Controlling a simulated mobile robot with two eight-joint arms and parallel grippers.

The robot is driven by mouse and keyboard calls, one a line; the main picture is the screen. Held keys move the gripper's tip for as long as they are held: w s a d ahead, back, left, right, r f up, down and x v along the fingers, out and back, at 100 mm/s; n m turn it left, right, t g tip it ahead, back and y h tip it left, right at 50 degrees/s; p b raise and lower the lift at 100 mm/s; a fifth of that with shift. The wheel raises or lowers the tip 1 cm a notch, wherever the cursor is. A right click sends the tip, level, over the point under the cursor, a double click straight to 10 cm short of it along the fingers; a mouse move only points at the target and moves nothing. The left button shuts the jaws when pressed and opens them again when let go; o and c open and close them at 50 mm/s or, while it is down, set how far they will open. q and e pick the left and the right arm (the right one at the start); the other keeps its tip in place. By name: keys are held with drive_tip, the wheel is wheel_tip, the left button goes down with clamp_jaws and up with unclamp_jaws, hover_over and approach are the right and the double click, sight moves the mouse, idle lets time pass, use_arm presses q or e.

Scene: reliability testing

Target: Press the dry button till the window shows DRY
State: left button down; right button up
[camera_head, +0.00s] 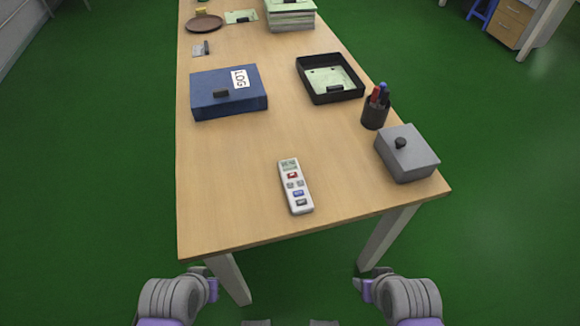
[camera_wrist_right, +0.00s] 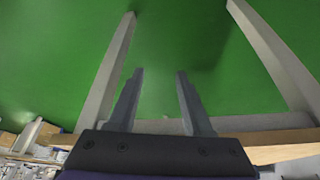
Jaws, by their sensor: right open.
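A white handheld remote (camera_head: 306,209) lies on the table near its front edge, its small window (camera_head: 289,165) at the far end. Below the window are a red button (camera_head: 292,176), a pair of grey buttons, a blue button (camera_head: 298,193) and a dark button (camera_head: 302,202). The button labels and the window's text are too small to read. My left gripper (camera_head: 210,281) is in front of the table's front edge, apart from the remote; its jaw gap is unclear. My right gripper (camera_wrist_right: 159,76) is open and empty, also in front of the table.
The wooden table (camera_head: 235,190) carries a blue LOG box (camera_head: 210,98), a black tray (camera_head: 318,93), a pen cup (camera_head: 374,114) and a grey lidded box (camera_head: 410,162). Papers and a brown plate (camera_head: 203,23) are at the back. The table around the remote is clear.

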clamp_jaws()
idle(1.8)
